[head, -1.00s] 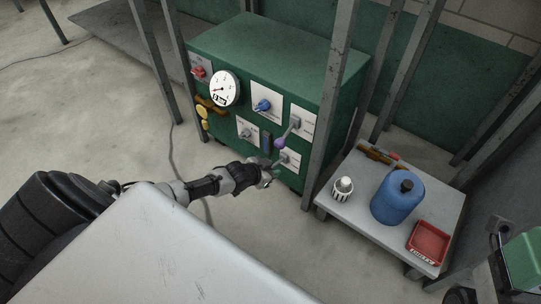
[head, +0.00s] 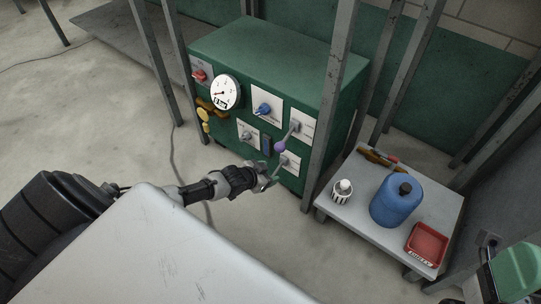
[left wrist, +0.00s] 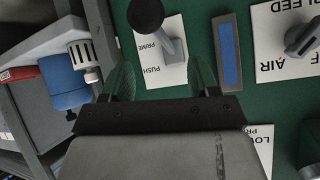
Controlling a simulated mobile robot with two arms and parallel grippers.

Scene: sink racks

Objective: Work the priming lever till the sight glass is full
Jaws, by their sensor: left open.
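The priming lever (left wrist: 173,46) has a grey stem and a dark ball knob, on a white plate marked PUSH and PRIME, upside down in the left wrist view. In the head view its plate (head: 290,163) is the lower right one on the green cabinet. The sight glass (left wrist: 229,52) is a blue strip in a grey frame beside it, also in the head view (head: 266,144); blue covers most of its window, but I cannot read the exact level. My left gripper (head: 271,182) is open in front of the lower plate, its fingers (left wrist: 162,78) apart and empty.
A lever with a purple knob (head: 280,146) sticks out just above my left gripper. A gauge (head: 225,92) and other knobs share the panel. Grey posts flank the cabinet. A low table (head: 343,215) holds a blue canister (head: 396,206) and a red tray (head: 428,245).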

